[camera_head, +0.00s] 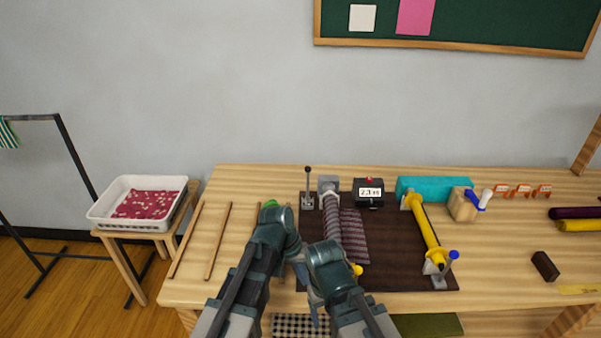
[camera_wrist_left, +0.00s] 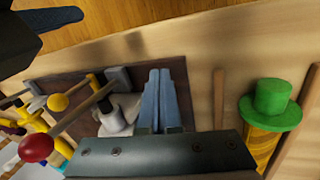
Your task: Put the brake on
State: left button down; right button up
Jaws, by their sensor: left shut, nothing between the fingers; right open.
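An upright lever (camera_head: 308,184) with a dark knob stands on a small grey base at the back left of the dark brown mat. Nothing visible labels it as the brake. A striped fabric roll (camera_head: 332,217) lies beside it, with loose cloth to its right. My left gripper (camera_head: 301,266) is low at the mat's left front, shut and empty, apart from the lever. Its closed pale-blue fingers (camera_wrist_left: 161,98) show in the left wrist view, with a red ball knob (camera_wrist_left: 37,148) on a rod to their left. My right gripper (camera_head: 316,303) is open at the table's front edge, partly hidden by its arm.
A counter box (camera_head: 369,194) with a red button stands behind the cloth. A yellow roller (camera_head: 425,229) and blue-knobbed handle (camera_head: 453,255) are at the mat's right. A green-topped yellow object (camera_wrist_left: 268,105) and wooden sticks (camera_head: 218,240) lie left. The table's right front has bare space.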

pick_arm(q)
jog(key=w+h+b, duration=0.1)
jog(key=w, duration=0.3)
jog(key=w+d+n+h+b, duration=0.1)
jog(key=w, duration=0.3)
jog(key=w+n+t+h+b, duration=0.1)
jog(key=w+h, duration=0.1)
jog(key=w, duration=0.2)
jog(key=shift+w+d+f, duration=0.1)
jog(key=shift+w+d, duration=0.2)
jog(key=shift+d, duration=0.1)
jog(key=w, duration=0.2)
jog(key=w+r+n+t+h+b, duration=0.1)
jog(key=w, duration=0.2)
jog(key=w+a+n+h+b, duration=0.1)
jog(key=w, duration=0.2)
jog(key=shift+a+r+t, duration=0.1)
jog(key=shift+r+t, duration=0.2)
jog(key=w+a+r+n+t+h+b, duration=0.2)
jog(key=w+a, duration=0.4)
jog(key=w, duration=0.3)
jog(key=w+a+r+n+t+h+b, duration=0.2)
jog(key=w+a+r+n+t+h, duration=0.1)
jog(key=w, duration=0.6)
notch_tip(320, 180, up, 2)
jog(key=a+t, duration=0.1)
jog(key=a, duration=0.2)
jog(key=shift+w+r+n, duration=0.25)
jog(key=shift+n, duration=0.15)
jog(key=shift+d, duration=0.1)
